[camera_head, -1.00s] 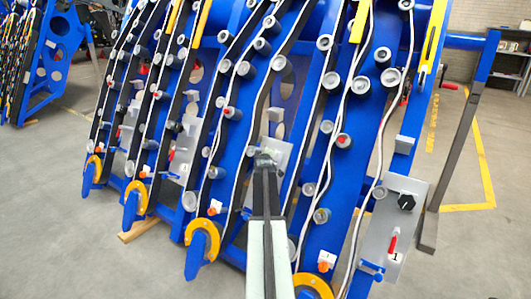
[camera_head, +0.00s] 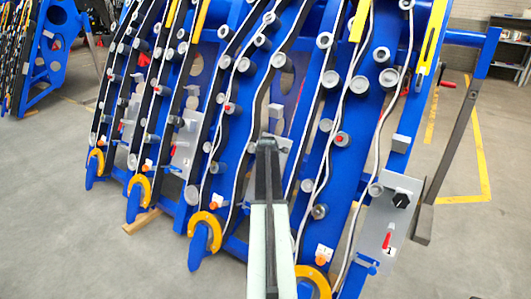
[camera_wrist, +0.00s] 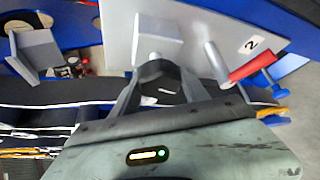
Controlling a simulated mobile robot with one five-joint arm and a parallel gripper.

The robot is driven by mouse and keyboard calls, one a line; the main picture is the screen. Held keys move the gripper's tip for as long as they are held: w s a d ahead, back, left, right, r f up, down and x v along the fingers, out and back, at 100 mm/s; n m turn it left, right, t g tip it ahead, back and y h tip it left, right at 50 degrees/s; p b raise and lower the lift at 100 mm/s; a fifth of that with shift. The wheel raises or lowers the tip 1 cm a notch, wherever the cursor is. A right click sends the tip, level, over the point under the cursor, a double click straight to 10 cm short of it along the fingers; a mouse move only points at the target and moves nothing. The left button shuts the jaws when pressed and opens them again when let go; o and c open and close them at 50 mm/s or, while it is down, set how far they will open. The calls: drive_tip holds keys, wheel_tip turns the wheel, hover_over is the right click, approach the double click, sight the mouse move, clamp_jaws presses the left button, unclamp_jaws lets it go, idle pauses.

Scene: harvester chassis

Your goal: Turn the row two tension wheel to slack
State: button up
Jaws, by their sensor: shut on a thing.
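The row two plate (camera_wrist: 205,30) carries a label "2" (camera_wrist: 251,44) and a red-handled lever (camera_wrist: 250,68) in the wrist view. A pale square block with a short stem (camera_wrist: 158,28) stands just beyond my fingertips. My gripper (camera_wrist: 152,72) is at the plate, its dark fingers closed in at the row two tension wheel. In the head view my gripper (camera_head: 266,143) covers much of the row two plate (camera_head: 283,145).
The row one plate (camera_head: 375,230) with a black knob (camera_head: 401,200) and red lever (camera_head: 387,241) is to the right. Blue row frames with rollers and belts crowd both sides. A grey bracket (camera_wrist: 38,47) stands left of my fingers. Open floor lies at the left and right.

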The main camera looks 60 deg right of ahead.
idle(0.4)
drive_tip(key=o, duration=1.4)
drive_tip(key=p+v, duration=0.5)
drive_tip(key=v, duration=0.2)
drive_tip(key=shift+s+a+r, duration=0.2)
drive_tip(key=shift+s+r, duration=0.05)
